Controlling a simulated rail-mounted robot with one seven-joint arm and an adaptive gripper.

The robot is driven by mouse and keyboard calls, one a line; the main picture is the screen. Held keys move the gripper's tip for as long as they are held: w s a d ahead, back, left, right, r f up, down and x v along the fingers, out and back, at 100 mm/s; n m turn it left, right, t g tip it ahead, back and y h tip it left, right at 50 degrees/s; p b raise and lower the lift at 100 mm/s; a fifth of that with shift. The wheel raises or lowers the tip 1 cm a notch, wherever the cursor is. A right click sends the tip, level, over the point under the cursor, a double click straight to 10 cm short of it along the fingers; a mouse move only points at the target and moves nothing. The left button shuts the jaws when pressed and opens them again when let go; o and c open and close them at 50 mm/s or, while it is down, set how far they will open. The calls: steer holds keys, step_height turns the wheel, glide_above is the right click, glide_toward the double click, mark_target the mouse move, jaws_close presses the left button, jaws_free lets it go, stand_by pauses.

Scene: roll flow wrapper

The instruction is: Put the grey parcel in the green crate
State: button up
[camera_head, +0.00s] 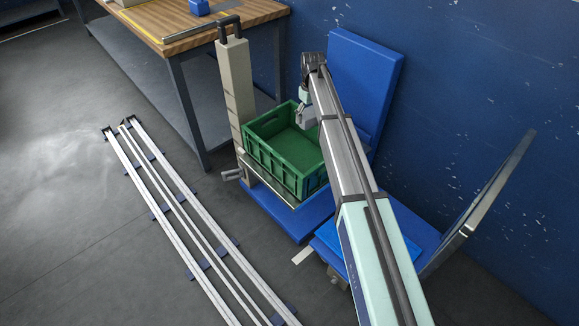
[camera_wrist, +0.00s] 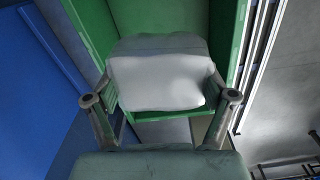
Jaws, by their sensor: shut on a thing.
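The grey parcel (camera_wrist: 160,82) is held between the two fingers of my gripper (camera_wrist: 161,92) in the wrist view. Its near face is pale, and its upper face is darker grey. In the head view the parcel (camera_head: 306,118) hangs below my gripper (camera_head: 304,100), over the right part of the green crate (camera_head: 279,172). The crate is open at the top, and the visible part of its floor is bare. In the wrist view the green crate (camera_wrist: 224,30) shows beyond and around the parcel. The parcel hides part of the crate's inside.
The crate stands on a blue and beige trolley (camera_head: 236,85) with a tall post at its left. A blue panel (camera_head: 362,85) stands behind it by the wall. A wooden workbench (camera_head: 180,25) is at the upper left. Metal rails (camera_head: 180,210) lie along the floor at left.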

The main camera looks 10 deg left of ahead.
steer(key=n+b, duration=0.2)
steer(key=b, duration=0.1)
glide_above(295, 157)
step_height(295, 157, down, 5)
steer(key=f, duration=0.1)
step_height(295, 157, down, 19)
steer(key=shift+s+d+f, duration=0.1)
steer(key=shift+f, duration=0.1)
steer(key=o, duration=1.2)
steer(key=shift+f, duration=0.15)
step_height(295, 157, up, 12)
steer(key=shift+r, duration=0.2)
